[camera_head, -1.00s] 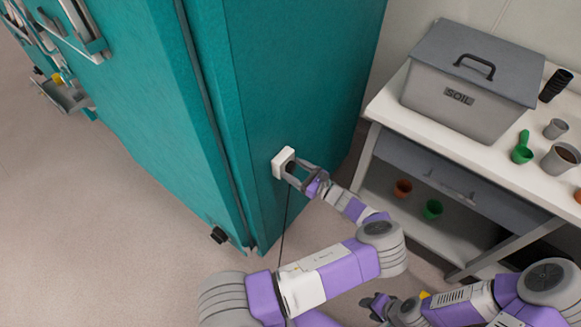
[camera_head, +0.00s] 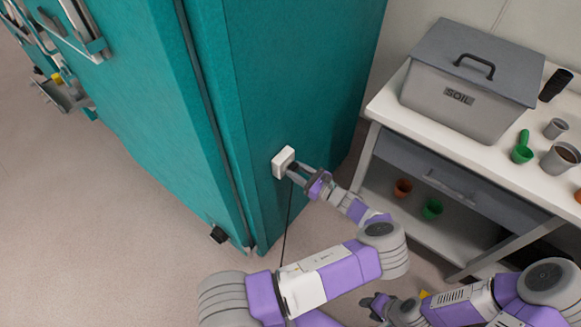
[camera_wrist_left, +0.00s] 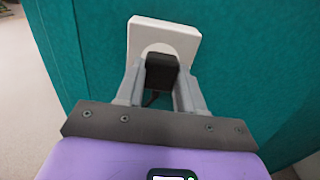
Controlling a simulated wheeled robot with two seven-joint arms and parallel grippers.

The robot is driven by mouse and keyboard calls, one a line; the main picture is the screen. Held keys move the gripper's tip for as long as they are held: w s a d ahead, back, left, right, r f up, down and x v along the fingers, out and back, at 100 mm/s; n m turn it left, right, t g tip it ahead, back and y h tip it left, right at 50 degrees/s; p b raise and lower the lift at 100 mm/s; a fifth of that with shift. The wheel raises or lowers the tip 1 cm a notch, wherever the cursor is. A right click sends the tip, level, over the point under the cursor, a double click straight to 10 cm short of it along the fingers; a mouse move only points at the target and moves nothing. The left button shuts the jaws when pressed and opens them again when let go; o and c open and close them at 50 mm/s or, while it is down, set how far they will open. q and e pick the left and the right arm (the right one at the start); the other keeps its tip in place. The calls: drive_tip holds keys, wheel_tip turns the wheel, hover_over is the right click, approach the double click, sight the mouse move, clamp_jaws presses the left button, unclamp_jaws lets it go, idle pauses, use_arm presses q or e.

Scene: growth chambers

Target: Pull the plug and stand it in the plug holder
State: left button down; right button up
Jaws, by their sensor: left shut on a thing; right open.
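The black plug (camera_wrist_left: 161,72) is at the white wall socket (camera_head: 284,161) on the side of the teal chamber; the socket also shows in the left wrist view (camera_wrist_left: 184,34). My left gripper (camera_head: 297,174) is shut on the plug, one finger on each side of it. The plug's front end meets the socket face, and its pins are hidden. A dark cord (camera_head: 287,225) hangs down from the plug. My right gripper (camera_head: 370,306) is open and empty at the bottom of the head view. I cannot make out a plug holder for certain.
A white bench (camera_head: 395,113) to the right carries a grey SOIL bin (camera_head: 450,100), a green scoop (camera_head: 522,148) and pots. Small pots sit on its lower shelf. A grey tray (camera_head: 72,98) juts from the chamber at far left. The floor at left is clear.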

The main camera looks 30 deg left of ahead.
sight(296, 170)
use_arm(q)
drive_tip(key=shift+s+d, duration=0.2)
drive_tip(key=shift+d, duration=2.3)
